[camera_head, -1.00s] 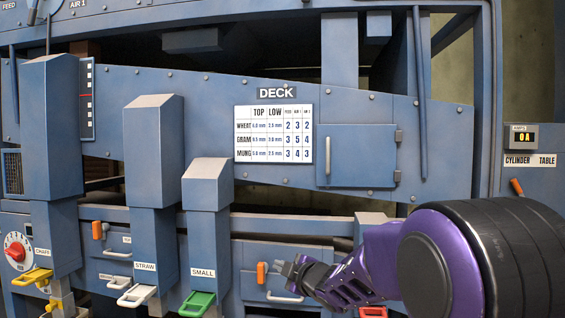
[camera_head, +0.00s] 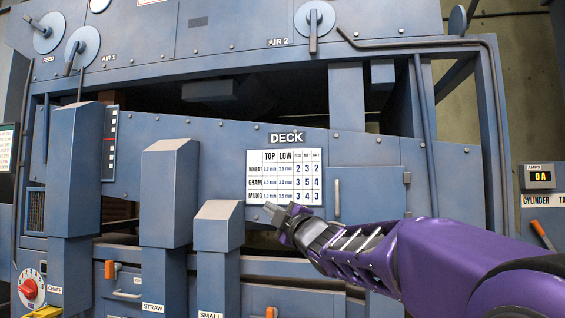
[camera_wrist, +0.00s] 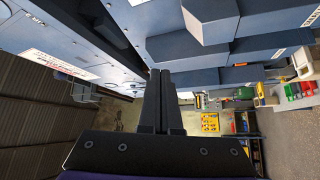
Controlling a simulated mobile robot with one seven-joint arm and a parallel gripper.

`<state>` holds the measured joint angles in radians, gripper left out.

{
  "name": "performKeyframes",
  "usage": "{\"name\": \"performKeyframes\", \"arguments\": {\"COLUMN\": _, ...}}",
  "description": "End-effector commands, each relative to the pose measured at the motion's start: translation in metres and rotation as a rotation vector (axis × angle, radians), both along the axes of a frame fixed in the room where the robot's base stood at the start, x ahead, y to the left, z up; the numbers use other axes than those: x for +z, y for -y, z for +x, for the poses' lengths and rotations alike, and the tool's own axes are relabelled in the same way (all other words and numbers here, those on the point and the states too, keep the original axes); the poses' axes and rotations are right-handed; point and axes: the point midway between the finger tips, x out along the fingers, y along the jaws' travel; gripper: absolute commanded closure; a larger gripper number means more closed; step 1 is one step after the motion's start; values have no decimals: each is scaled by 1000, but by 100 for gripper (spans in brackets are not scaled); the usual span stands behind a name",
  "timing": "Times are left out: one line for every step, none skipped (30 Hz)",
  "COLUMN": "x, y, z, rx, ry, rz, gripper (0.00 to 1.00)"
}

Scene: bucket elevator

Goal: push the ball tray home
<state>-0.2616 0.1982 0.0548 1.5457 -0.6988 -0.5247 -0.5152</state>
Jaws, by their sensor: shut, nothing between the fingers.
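No part in view is labelled as the ball tray, so I cannot tell which one it is. Two blue drawer fronts show low on the machine in the head view. The left drawer front (camera_head: 118,282) has an orange latch and a pale handle. The right drawer front (camera_head: 310,302) is cut off by the bottom edge, with an orange latch (camera_head: 271,312) just in view. My gripper (camera_head: 277,214) is raised in front of the deck panel, just below the number chart and above the right drawer. In the wrist view its dark fingers (camera_wrist: 160,74) are together and empty.
Blue chutes stand in front of the machine, including the straw chute (camera_head: 168,195) and the small chute (camera_head: 218,228), left of my gripper. A small door (camera_head: 365,190) is behind my arm. Colored bins (camera_wrist: 300,89) show far off in the wrist view.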

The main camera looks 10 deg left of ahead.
Motion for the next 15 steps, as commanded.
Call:
{"name": "performKeyframes", "arguments": {"x": 13, "y": -1, "z": -3, "rx": 3, "ry": 24, "rz": 7, "gripper": 100}}
{"name": "performKeyframes", "arguments": {"x": 20, "y": -2, "z": -5, "rx": 6, "ry": 37, "rz": 11, "gripper": 100}}
{"name": "performKeyframes", "arguments": {"x": 30, "y": -3, "z": -8, "rx": 8, "ry": 55, "rz": 16, "gripper": 100}}
{"name": "performKeyframes", "arguments": {"x": 39, "y": -1, "z": -11, "rx": 8, "ry": 65, "rz": 18, "gripper": 100}}
{"name": "performKeyframes", "arguments": {"x": 48, "y": 4, "z": -16, "rx": 6, "ry": 64, "rz": 17, "gripper": 100}}
{"name": "performKeyframes", "arguments": {"x": 55, "y": 8, "z": -21, "rx": 5, "ry": 61, "rz": 16, "gripper": 100}}
{"name": "performKeyframes", "arguments": {"x": 61, "y": 10, "z": -25, "rx": 5, "ry": 61, "rz": 16, "gripper": 100}}
{"name": "performKeyframes", "arguments": {"x": 66, "y": 13, "z": -28, "rx": 5, "ry": 61, "rz": 15, "gripper": 100}}
{"name": "performKeyframes", "arguments": {"x": 73, "y": 16, "z": -33, "rx": 5, "ry": 59, "rz": 16, "gripper": 100}}
{"name": "performKeyframes", "arguments": {"x": 78, "y": 18, "z": -36, "rx": 5, "ry": 61, "rz": 15, "gripper": 100}}
{"name": "performKeyframes", "arguments": {"x": 83, "y": 20, "z": -38, "rx": 6, "ry": 59, "rz": 16, "gripper": 100}}
{"name": "performKeyframes", "arguments": {"x": 89, "y": 23, "z": -42, "rx": 5, "ry": 59, "rz": 15, "gripper": 100}}
{"name": "performKeyframes", "arguments": {"x": 92, "y": 24, "z": -45, "rx": 5, "ry": 58, "rz": 16, "gripper": 100}}
{"name": "performKeyframes", "arguments": {"x": 95, "y": 26, "z": -47, "rx": 4, "ry": 57, "rz": 15, "gripper": 100}}
{"name": "performKeyframes", "arguments": {"x": 99, "y": 28, "z": -49, "rx": 6, "ry": 56, "rz": 15, "gripper": 100}}
